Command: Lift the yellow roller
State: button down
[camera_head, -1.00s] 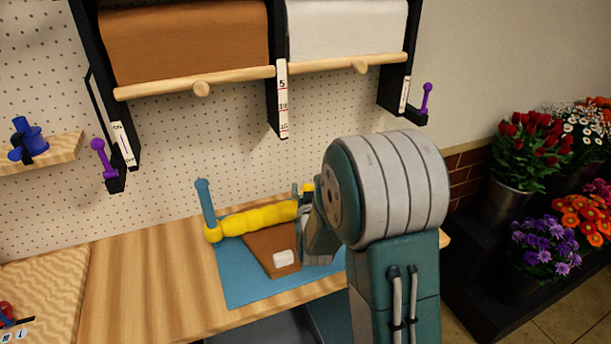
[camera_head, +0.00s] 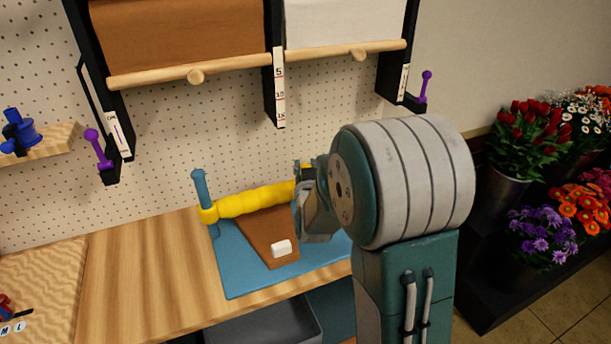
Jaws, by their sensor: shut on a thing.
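The yellow roller (camera_head: 252,201) is a lumpy bar lying across the blue board, with its left end around the upright blue post (camera_head: 202,190). It sits partway up the post, above the board, and its right end is a little higher in the picture. My gripper (camera_head: 304,184) is shut on the roller at its right end. My arm hides most of the gripper and the right end of the roller.
The blue board (camera_head: 235,275) carries a brown sheet (camera_head: 265,232) with a white block (camera_head: 281,248). Brown and white paper rolls (camera_head: 345,22) hang above on wooden bars. Bare wooden tabletop (camera_head: 150,265) lies left. Flower buckets (camera_head: 506,175) stand right.

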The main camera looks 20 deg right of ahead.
notch_tip(320, 180, up, 8)
jog(key=shift+w+f, duration=0.1)
jog(key=shift+c, duration=1.8)
grip_release()
jog(key=shift+f, duration=0.1)
jog(key=v, duration=1.2)
jog(key=shift+a, duration=0.1)
